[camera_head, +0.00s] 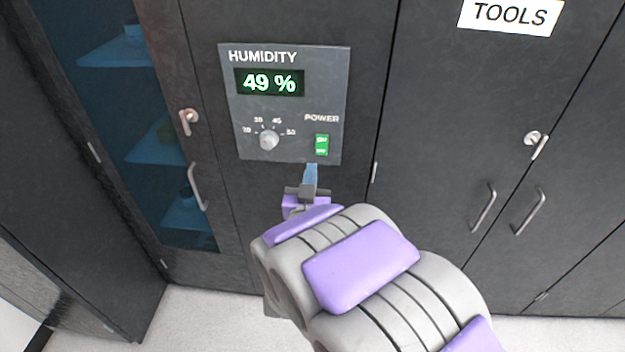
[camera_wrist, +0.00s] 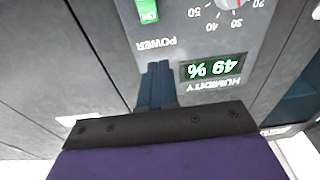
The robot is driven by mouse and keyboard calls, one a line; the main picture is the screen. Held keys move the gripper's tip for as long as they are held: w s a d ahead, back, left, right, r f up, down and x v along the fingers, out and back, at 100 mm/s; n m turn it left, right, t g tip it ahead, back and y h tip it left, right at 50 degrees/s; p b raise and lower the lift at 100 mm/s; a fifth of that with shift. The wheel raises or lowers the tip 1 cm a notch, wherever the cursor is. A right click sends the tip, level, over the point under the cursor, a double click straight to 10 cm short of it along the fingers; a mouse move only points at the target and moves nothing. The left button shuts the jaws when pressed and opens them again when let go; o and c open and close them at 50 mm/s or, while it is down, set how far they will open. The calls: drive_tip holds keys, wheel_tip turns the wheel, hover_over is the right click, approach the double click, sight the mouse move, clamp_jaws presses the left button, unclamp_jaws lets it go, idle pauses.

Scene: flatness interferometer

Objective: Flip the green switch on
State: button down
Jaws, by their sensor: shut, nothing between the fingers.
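The green switch (camera_head: 321,144) is a small upright rocker under the word POWER on the grey humidity panel (camera_head: 228,105). It also shows at the top edge of the wrist view (camera_wrist: 148,10), partly cut off, where the panel appears upside down. Which side of the rocker is pressed in is too small to tell. My gripper (camera_head: 311,170) has its blue fingers shut and empty. In the head view the fingertips appear just below the switch, near the panel's lower edge. In the wrist view the fingers (camera_wrist: 157,85) appear apart from the switch.
The panel also holds a lit display (camera_head: 270,83) reading 49 % and a round dial (camera_head: 268,140). A glass-fronted cabinet (camera_head: 150,110) with a handle stands left. Dark doors with handles and a TOOLS sign (camera_head: 510,16) stand right. The pale floor (camera_head: 205,318) is clear.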

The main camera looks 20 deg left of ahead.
drive_tip(key=shift+s+d+r+b, duration=0.25)
drive_tip(key=shift+s+d+b, duration=0.15)
drive_tip(key=shift+d+b, duration=0.4)
drive_tip(key=shift+a+f, duration=0.1)
drive_tip(key=shift+a, duration=0.25)
drive_tip(key=shift+d, duration=0.1)
